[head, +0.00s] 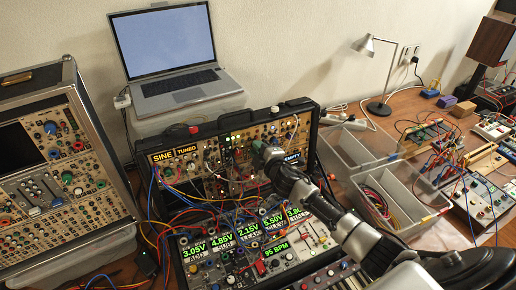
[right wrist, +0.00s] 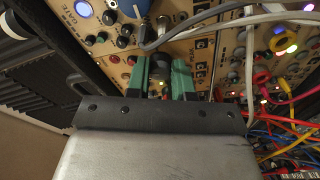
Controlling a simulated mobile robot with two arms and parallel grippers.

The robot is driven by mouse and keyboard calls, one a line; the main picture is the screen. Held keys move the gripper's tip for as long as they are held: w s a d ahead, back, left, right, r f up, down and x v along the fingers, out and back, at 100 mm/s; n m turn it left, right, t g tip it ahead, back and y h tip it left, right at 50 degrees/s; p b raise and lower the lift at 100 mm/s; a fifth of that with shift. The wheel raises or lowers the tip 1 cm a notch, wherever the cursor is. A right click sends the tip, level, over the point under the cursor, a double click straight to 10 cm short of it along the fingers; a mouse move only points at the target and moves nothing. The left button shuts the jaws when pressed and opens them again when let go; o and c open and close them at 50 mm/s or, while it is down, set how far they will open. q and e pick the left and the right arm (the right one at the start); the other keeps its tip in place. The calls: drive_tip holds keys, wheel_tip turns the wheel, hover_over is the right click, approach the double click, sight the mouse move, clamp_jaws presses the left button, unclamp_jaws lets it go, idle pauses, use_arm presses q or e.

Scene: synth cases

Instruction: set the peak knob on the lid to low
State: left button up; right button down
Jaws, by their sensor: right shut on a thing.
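The open synth case has a raised lid (head: 225,122) filled with beige modules. My right gripper (head: 262,153) reaches over from the lower right to the right part of the lid's panel. In the right wrist view, the green fingers of my right gripper (right wrist: 161,78) are shut on a dark, round knob (right wrist: 160,68). The knob's pointer and scale cannot be made out. In the head view the gripper hides the knob. My left gripper is not in view.
Patch cables (right wrist: 285,140) hang close to the right of the gripper, and a grey cable (right wrist: 210,20) passes just beyond the fingers. A laptop (head: 170,60) stands behind the lid. Clear bins (head: 360,150) stand to the right, a second synth case (head: 60,150) left.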

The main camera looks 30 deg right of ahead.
drive_tip(key=shift+n+p, duration=0.4)
drive_tip(key=shift+n, duration=1.3)
drive_tip(key=c, duration=1)
unclamp_jaws()
drive_tip(key=shift+s+d+r+b, duration=0.1)
drive_tip(key=shift+s+r+b, duration=0.15)
drive_tip(key=shift+s, duration=1.55)
drive_tip(key=shift+s+d+r+b, duration=0.1)
drive_tip(key=shift+s+b, duration=0.25)
drive_tip(key=shift+s, duration=1.4)
drive_tip(key=shift+s+d+r+b, duration=0.1)
drive_tip(key=shift+s+r+b, duration=0.15)
drive_tip(key=shift+s, duration=1.55)
drive_tip(key=shift+f, duration=0.15)
